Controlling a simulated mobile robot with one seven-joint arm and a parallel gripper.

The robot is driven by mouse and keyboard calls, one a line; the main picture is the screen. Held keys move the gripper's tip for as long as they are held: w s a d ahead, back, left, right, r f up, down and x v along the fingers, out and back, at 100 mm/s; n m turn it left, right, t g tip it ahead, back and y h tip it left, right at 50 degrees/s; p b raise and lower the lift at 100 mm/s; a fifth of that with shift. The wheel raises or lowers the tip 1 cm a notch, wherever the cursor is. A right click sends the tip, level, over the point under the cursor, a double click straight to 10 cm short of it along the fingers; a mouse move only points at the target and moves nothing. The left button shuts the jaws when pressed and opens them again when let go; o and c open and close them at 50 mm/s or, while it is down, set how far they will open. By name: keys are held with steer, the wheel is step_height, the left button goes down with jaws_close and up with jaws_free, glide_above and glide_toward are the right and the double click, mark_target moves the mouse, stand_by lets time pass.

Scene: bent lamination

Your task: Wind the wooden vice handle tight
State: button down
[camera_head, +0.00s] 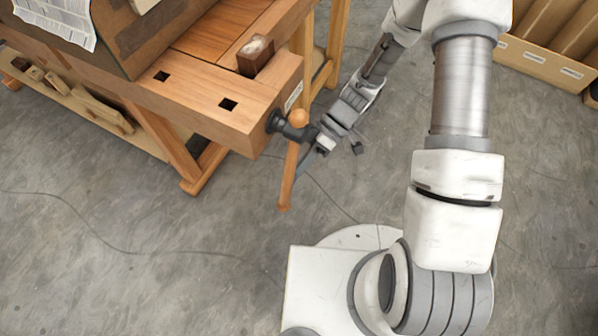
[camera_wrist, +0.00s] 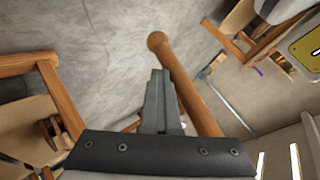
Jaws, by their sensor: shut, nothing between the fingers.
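The wooden vice handle (camera_head: 289,178) is a long bar with a ball end, hanging steeply, slightly tilted, through the dark metal vice screw (camera_head: 285,126) at the bench's end. Its ball end is up by the screw and the lower end hangs free. My gripper (camera_head: 320,144) is just right of the handle, close to the screw. In the wrist view my gripper's fingers (camera_wrist: 160,74) are together with nothing between them. The handle (camera_wrist: 187,88) there runs diagonally along their right side. I cannot tell whether they touch it.
The wooden workbench (camera_head: 190,103) fills the upper left, with a dark wood block (camera_head: 255,58) on top and a crate-like box with paper (camera_head: 55,22). Open boxes (camera_head: 545,62) stand at the upper right.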

mark_target(290, 186)
steer(key=s+g, duration=0.1)
steer(key=s, duration=0.1)
steer(key=s+a+r+g+y+b, duration=0.1)
steer(key=s, duration=0.1)
steer(key=s+a+m+g+y, duration=0.1)
steer(key=s+g, duration=0.1)
steer(key=shift+a+r+b, duration=0.25)
steer(key=shift+r+b, duration=0.1)
steer(key=s+a+r+m+g+y+p, duration=0.1)
steer(key=s+r+m+g+y+p, duration=0.1)
steer(key=r+y, duration=0.3)
steer(key=s+a+r+m+g+y+p, duration=0.2)
steer(key=s+r+m+g+y+p, duration=0.1)
steer(key=r, duration=1.1)
steer(key=shift+s+g+y+p, duration=0.6)
steer(key=shift+s+g+y, duration=0.4)
steer(key=shift+s+g, duration=0.25)
